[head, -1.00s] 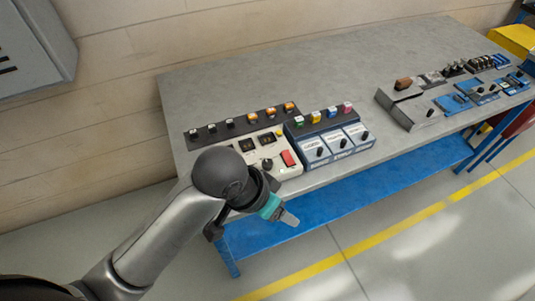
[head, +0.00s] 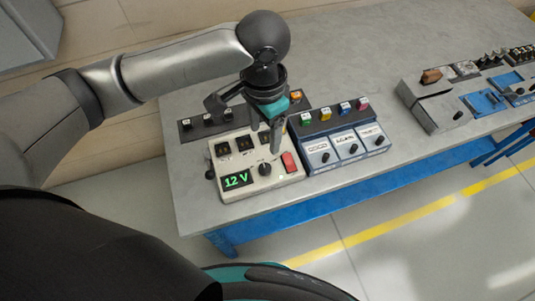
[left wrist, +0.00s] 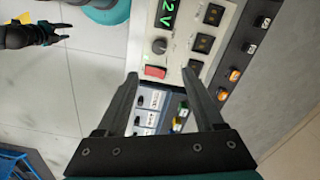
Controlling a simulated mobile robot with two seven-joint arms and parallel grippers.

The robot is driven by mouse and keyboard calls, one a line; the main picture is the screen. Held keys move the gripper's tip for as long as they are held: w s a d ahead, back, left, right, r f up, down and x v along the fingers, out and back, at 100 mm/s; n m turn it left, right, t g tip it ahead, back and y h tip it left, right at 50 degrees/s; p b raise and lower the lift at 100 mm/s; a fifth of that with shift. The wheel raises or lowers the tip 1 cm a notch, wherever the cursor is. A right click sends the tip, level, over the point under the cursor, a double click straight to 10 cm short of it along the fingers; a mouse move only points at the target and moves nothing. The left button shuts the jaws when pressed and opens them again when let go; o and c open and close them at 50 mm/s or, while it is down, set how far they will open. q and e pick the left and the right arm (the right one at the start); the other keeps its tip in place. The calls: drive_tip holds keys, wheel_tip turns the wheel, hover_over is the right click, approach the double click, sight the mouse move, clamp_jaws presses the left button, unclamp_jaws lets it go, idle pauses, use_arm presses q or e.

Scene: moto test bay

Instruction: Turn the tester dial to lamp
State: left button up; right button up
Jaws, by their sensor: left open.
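The cream tester (head: 236,191) sits at the front left of the bench. Its green display (head: 237,180) reads 12 V. The black tester dial (head: 265,169) is right of the display, beside a red switch (head: 290,162). Its pointer setting is too small to read. My left gripper (head: 275,143) is open above the tester's back part, apart from the dial. In the left wrist view, the dial (left wrist: 159,46) and red switch (left wrist: 155,71) lie just beyond the open fingertips (left wrist: 160,78). My right gripper (left wrist: 60,33) shows there at upper left, fingers spread and empty, over the floor.
A blue box with several small knobs (head: 345,148) stands right of the tester. A dark strip with several coloured buttons (head: 362,103) runs behind it. More gear, including a grey unit (head: 432,110), stands farther right. Bare bench (head: 350,70) lies behind.

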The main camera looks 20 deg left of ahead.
use_arm(q)
drive_tip(key=b, duration=0.1)
hover_over(265, 168)
wheel_tip(265, 168, down, 6)
drive_tip(key=shift+r, duration=0.1)
wheel_tip(265, 168, down, 7)
drive_tip(key=shift+f+b, duration=0.1)
drive_tip(key=shift+b, duration=0.55)
drive_tip(key=shift+f, duration=0.5)
use_arm(e)
drive_tip(key=f, duration=0.1)
drive_tip(key=s+f, duration=0.1)
drive_tip(key=shift+s+a+f, duration=0.1)
drive_tip(key=shift+s+f, duration=0.15)
drive_tip(key=shift+f, duration=0.1)
use_arm(q)
drive_tip(key=c, duration=0.4)
clamp_jaws()
use_arm(e)
drive_tip(key=shift+s, duration=0.3)
